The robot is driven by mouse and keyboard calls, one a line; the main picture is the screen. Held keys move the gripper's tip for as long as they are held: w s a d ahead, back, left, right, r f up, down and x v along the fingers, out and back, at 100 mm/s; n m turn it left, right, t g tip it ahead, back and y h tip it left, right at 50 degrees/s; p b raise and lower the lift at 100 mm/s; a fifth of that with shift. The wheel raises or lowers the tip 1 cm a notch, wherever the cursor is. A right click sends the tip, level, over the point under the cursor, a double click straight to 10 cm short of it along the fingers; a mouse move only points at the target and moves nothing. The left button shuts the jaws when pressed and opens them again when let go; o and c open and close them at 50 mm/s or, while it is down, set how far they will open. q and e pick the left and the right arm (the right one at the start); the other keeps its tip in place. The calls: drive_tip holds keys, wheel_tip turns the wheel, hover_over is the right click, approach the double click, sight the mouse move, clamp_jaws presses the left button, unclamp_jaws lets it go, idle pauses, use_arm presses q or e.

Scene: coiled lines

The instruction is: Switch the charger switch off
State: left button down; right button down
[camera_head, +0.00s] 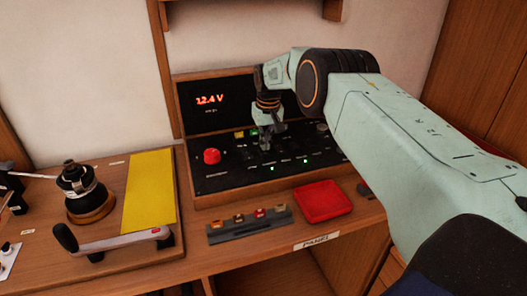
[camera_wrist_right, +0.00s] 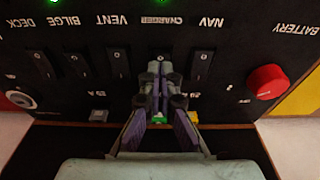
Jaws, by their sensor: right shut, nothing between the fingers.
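The switch panel (camera_head: 225,180) stands upright-sloped on the desk, with a row of black rocker switches. In the right wrist view its labels appear upside down. The charger switch (camera_wrist_right: 160,66) is under the label reading like CHARGER, between VENT and NAV. My right gripper (camera_wrist_right: 160,80) is shut and empty, its fingertips at the charger switch and covering part of it. I cannot tell whether they touch it. In the head view the right gripper (camera_head: 266,145) points down at the panel. The switch's position is hidden there. My left gripper does not show.
A red knob (camera_head: 212,156) is at the panel's left, by the display reading 12.4 V (camera_head: 210,100). A red pad (camera_head: 322,201) and a small grey strip (camera_head: 250,223) lie in front. A winch (camera_head: 82,190) and a yellow sheet (camera_head: 150,190) are at left.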

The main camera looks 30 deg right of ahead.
sight(265, 153)
drive_tip(key=shift+f+b, duration=0.7)
drive_tip(key=shift+f, duration=0.3)
idle(0.9)
drive_tip(key=shift+r, duration=0.15)
drive_tip(key=shift+r+p, duration=2.55)
drive_tip(key=shift+r, duration=0.85)
